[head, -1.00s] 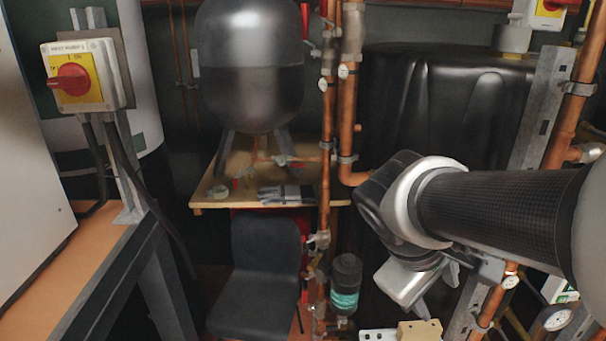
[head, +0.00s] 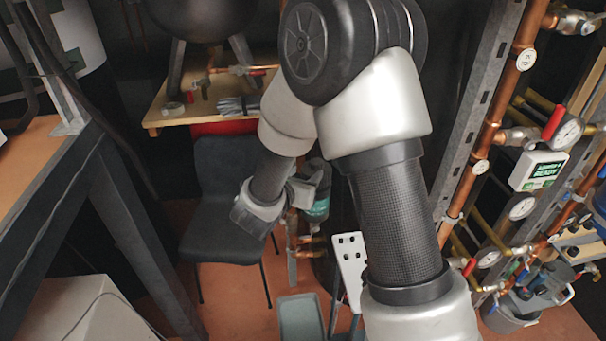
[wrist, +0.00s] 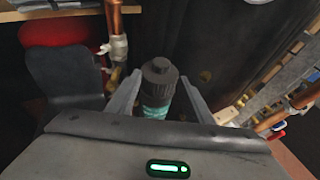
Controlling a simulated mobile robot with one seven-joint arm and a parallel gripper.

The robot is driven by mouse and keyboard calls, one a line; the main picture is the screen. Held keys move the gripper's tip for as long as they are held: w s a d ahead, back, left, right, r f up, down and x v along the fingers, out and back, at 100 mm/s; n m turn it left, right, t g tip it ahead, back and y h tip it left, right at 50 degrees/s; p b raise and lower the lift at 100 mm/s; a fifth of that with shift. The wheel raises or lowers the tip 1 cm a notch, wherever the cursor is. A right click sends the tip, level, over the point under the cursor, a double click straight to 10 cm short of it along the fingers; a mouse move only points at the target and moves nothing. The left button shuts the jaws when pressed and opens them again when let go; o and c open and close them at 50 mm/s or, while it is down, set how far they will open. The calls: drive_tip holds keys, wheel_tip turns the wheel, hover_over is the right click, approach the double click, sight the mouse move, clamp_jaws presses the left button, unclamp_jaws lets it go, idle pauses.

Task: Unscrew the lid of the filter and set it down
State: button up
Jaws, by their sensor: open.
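The filter has a black ribbed lid (wrist: 158,72) with a knob on top and a teal, see-through body (wrist: 155,108). It stands upright between the two fingers of my gripper (wrist: 159,80) in the wrist view. The fingers are open, one on each side, with gaps showing. I cannot tell how close in depth they are to the lid. In the head view, the teal filter body (head: 317,208) shows just below my gripper (head: 312,178). There the lid is mostly hidden by my gripper and arm.
Copper pipes (wrist: 116,42) run close to the left of the filter. A black chair (head: 224,195) stands to the left, and a wooden shelf (head: 180,115) is behind it. A grey bin (head: 300,318) stands on the floor below. Pipes and gauges (head: 567,134) crowd the right.

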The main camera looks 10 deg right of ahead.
sight(315, 167)
drive_tip(key=b+x, duration=0.2)
drive_tip(key=x, duration=0.4)
drive_tip(key=shift+w+d+f, duration=0.2)
drive_tip(key=shift+d+f, duration=0.05)
drive_tip(key=shift+b+x, duration=0.4)
drive_tip(key=shift+x, duration=0.55)
drive_tip(key=shift+r, duration=0.1)
drive_tip(key=c, duration=1)
drive_tip(key=shift+d, duration=0.1)
drive_tip(key=shift+c, duration=0.4)
